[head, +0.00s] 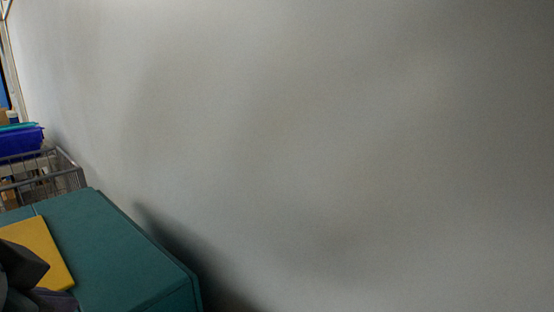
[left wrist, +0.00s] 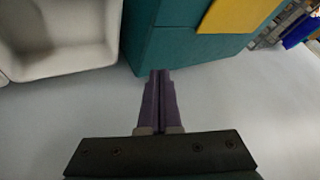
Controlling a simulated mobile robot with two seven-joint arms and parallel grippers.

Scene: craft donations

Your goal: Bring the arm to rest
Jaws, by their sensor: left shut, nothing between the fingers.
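My left gripper (left wrist: 160,75) shows in the left wrist view with its two purple fingers pressed together and nothing between them. It hangs over the pale floor, with its fingertips near the edge of a teal padded block. In the head view only a dark part of my left arm and a bit of purple show at the lower left corner, in front of a yellow flat piece. The fingertips cannot be made out there. My right gripper is in neither view.
The teal block (head: 110,250) stands by a bare grey wall (head: 320,140), with the yellow piece (head: 52,254) on it. A wire rack (head: 70,170) with a blue bin (head: 20,143) stands behind. A pale seat (left wrist: 60,35) is at upper left in the wrist view. The floor (left wrist: 240,110) is clear.

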